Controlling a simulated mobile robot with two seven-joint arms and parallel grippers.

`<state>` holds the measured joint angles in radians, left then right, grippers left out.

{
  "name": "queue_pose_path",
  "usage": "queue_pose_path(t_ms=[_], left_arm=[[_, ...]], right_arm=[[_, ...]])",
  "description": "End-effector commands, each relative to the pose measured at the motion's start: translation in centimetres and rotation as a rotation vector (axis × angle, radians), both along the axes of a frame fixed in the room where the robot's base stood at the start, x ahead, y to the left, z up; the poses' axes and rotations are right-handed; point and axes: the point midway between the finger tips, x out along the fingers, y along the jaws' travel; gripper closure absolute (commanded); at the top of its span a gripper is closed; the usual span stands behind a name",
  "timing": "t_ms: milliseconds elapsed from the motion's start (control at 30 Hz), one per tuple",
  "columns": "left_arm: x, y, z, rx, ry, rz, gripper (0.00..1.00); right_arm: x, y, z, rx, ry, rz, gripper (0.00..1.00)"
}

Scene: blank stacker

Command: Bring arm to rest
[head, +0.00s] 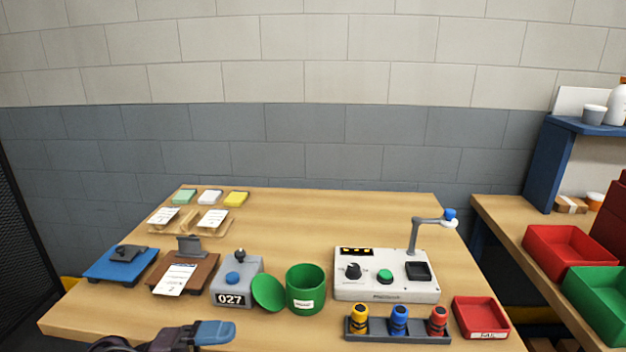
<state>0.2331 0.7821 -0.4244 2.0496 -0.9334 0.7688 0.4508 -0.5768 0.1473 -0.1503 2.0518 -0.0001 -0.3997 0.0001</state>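My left gripper (208,334) shows at the bottom edge, left of centre, just over the table's front edge. It is dark with a blue-grey end, and most of it is cut off by the frame. I cannot tell whether its fingers are open or shut, and I see nothing clearly held in it. My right gripper is not in view. The wooden table (330,222) lies in front of me.
A control panel (386,285), bottle rack (398,336) and red tray (480,316) stand right. The table's back middle is clear.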

Motion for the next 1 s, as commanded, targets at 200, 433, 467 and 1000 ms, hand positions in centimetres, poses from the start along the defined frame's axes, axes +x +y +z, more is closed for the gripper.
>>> queue_pose_path(t_ms=[200,433,467,1000], left_arm=[[1.1,2.4,-2.3,-0.335,0.250,0.414,0.10],[0.3,8.0,-9.2,-0.533,0.589,0.893,0.10],[-0.2,8.7,-10.5,-0.548,0.641,0.955,0.10],[-13.3,14.5,-25.4,-0.570,1.344,1.577,0.10]], right_arm=[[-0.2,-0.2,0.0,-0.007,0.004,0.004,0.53],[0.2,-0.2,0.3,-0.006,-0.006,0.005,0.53],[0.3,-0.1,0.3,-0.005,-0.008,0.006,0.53],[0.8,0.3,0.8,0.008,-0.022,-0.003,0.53]])
